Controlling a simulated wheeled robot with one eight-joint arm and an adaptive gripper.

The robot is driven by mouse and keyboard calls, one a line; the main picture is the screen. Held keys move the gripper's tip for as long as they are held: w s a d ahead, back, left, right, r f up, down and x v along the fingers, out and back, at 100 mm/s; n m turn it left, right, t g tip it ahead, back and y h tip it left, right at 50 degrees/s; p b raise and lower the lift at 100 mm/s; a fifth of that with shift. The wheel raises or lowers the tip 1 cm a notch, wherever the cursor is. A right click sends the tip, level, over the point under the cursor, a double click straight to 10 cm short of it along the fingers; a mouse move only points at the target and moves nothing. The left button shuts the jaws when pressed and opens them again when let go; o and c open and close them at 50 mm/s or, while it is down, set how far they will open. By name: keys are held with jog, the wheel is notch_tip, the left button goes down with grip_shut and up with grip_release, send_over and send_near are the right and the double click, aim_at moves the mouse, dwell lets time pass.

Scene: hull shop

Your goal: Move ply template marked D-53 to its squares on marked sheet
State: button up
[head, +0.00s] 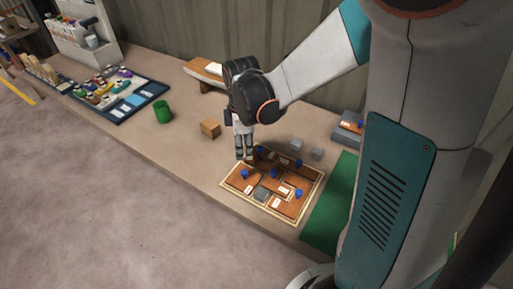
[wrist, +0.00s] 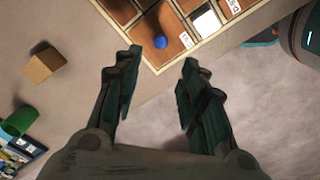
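Several brown ply templates with blue knobs and white labels lie in a shallow light-framed tray (head: 229,187) on the bench. One template (head: 243,181) lies at its near left corner; in the wrist view a template with a blue knob (wrist: 169,46) lies just beyond my fingertips. A label (wrist: 234,6) there seems to begin with D, but I cannot read which template is D-53. My gripper (head: 245,157) points down at the tray's back left edge. In the wrist view (wrist: 160,60) its fingers are apart with nothing between them. I cannot make out any marked squares.
A green mat (head: 327,210) lies right of the tray. A wooden block (head: 210,128) and green cup (head: 163,111) stand to the left, grey blocks (head: 296,144) behind. A blue tray of jars (head: 121,98) is farther left.

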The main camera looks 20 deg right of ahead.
jog(key=s+r+m+t, duration=0.6)
jog(key=s+r+m, duration=0.8)
jog(key=shift+s+t, duration=0.3)
jog(key=shift+s, duration=0.1)
dwell(0.9)
